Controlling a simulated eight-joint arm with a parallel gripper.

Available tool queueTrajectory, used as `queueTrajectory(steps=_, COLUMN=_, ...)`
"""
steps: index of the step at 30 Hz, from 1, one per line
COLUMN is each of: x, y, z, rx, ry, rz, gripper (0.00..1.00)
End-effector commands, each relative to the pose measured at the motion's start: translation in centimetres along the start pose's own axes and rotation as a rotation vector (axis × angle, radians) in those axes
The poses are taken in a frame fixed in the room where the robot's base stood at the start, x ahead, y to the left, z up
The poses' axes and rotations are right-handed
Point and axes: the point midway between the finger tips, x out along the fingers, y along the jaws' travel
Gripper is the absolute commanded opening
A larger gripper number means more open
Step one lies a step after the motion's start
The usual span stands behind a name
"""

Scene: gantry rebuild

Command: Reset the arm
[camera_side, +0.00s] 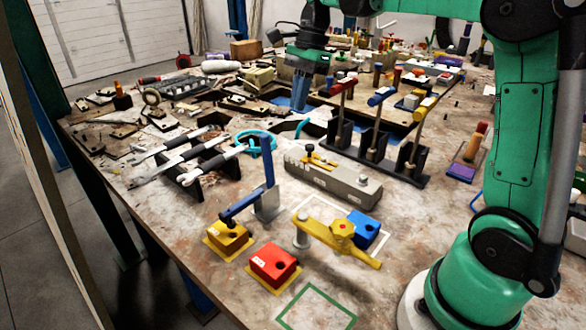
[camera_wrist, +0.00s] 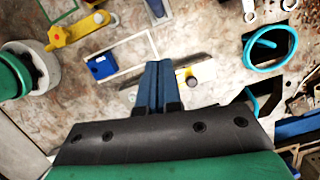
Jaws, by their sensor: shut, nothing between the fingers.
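My green arm reaches over the bench from the right in the side view. My gripper (camera_side: 302,98) points down above the far middle of the bench, its blue fingers together with nothing between them. In the wrist view my gripper (camera_wrist: 158,66) also shows its two blue fingers closed side by side, over a grey block (camera_wrist: 200,72) with a yellow piece on it. That grey block (camera_side: 335,186) is in the middle of the bench in the side view. I cannot tell the exact height of the fingertips.
A black rack (camera_side: 412,178) holds several upright handled tools. A yellow lever (camera_side: 325,235), a blue block (camera_side: 370,226), a red block (camera_side: 275,264) and a yellow block (camera_side: 228,236) stand near the front. A cyan ring (camera_side: 256,143) lies left of the grey block. A green outline (camera_side: 290,304) marks bare bench.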

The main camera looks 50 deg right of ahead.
Motion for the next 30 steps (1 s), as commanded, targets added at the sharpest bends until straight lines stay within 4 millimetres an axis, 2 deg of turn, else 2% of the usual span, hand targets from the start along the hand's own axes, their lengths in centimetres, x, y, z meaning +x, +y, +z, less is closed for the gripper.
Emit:
queueTrajectory(steps=3, x=-2.1, y=0.0, z=0.2, rx=0.0, ry=0.0, rz=0.0, gripper=0.0)
queueTrajectory(steps=6, x=-3.3, y=0.0, z=0.3, rx=0.0, ry=0.0, rz=0.0, gripper=0.0)
queueTrajectory(steps=10, x=-4.2, y=0.1, z=0.4, rx=0.0, ry=0.0, rz=0.0, gripper=0.0)
queueTrajectory(steps=14, x=-4.3, y=0.4, z=0.9, rx=-0.063, ry=0.013, rz=-0.019, gripper=0.0)
queueTrajectory(steps=17, x=-3.6, y=1.3, z=1.8, rx=-0.233, ry=0.052, rz=-0.064, gripper=0.0)
queueTrajectory(steps=20, x=-2.2, y=2.9, z=3.0, rx=-0.502, ry=0.123, rz=-0.131, gripper=0.0)
queueTrajectory(steps=27, x=3.0, y=7.5, z=4.7, rx=-1.231, ry=0.371, rz=-0.271, gripper=0.0)
queueTrajectory(steps=30, x=5.1, y=9.0, z=4.9, rx=-1.474, ry=0.477, rz=-0.303, gripper=0.0)
